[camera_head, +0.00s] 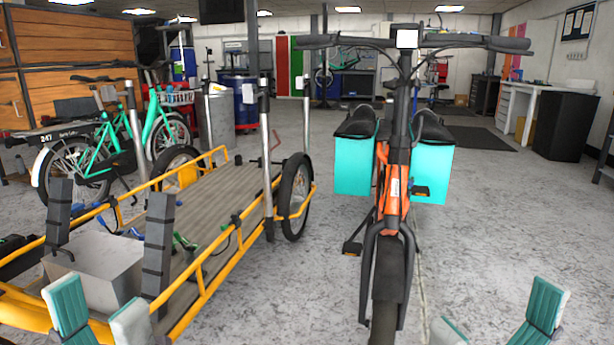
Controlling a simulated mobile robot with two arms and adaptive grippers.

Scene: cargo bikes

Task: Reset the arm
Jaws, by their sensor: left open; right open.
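My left gripper (100,318) shows at the bottom left, with two teal-and-grey fingers spread apart. It is open, and nothing shows between the fingers. It appears in front of the near end of the yellow cargo trailer. My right gripper (492,330) shows at the bottom right, also open with its fingers apart and floor visible between them. It is to the right of the orange bike's front wheel. The lower parts of both grippers are cut off by the frame edge.
An orange cargo bike (394,190) with turquoise side bags stands upright ahead, at centre right. The yellow trailer (205,277) with a grey box (95,272) fills the left. A teal bike (105,150) stands behind it. Floor at the right (520,230) is clear.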

